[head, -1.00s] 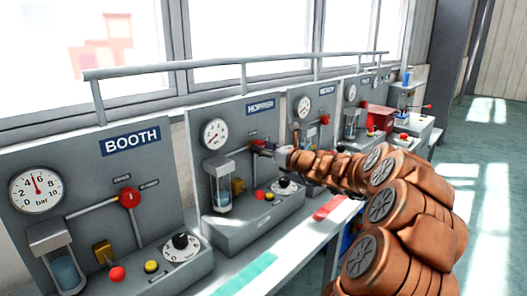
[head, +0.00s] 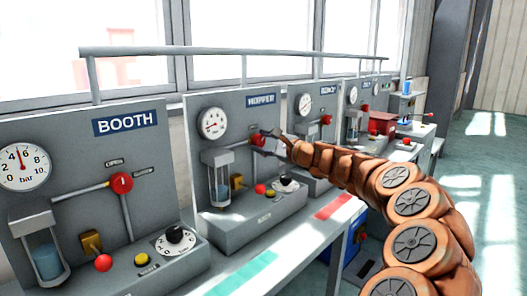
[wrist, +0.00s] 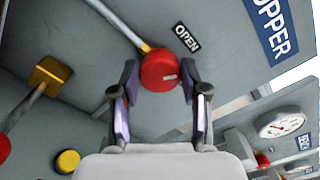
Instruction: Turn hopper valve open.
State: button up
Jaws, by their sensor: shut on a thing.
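The hopper valve is a round red knob (head: 257,140) on the panel under the HOPPER sign (head: 261,100). A pipe runs into it from the left. In the wrist view the red knob (wrist: 160,68) sits between the two fingers of my gripper (wrist: 160,82), which is shut on it. A small light mark shows on the knob's face. The OPEN label (wrist: 187,38) is just up and right of the knob in that view. In the head view my gripper (head: 271,142) is at the knob, and its fingers are small and partly hidden.
The BOOTH panel (head: 60,125) with its own red valve (head: 122,183) stands at the left. More panels stand beyond the hopper one. A yellow block (wrist: 48,76) and a yellow button (wrist: 68,161) are near the gripper. A rail (head: 230,51) runs above the panels. Floor at right is clear.

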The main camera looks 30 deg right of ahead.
jog(key=n+b, duration=0.2)
jog(key=n, duration=0.1)
jog(key=n+b, duration=0.1)
jog(key=b, duration=0.1)
jog(key=shift+f+n, duration=0.25)
jog(key=shift+n, duration=0.15)
jog(key=shift+r+n+b, duration=0.1)
jog(key=shift+n+b, duration=0.4)
jog(key=o, duration=1.1)
jog(key=shift+o, duration=0.2)
jog(key=shift+r, duration=0.1)
jog(key=v, duration=1.2)
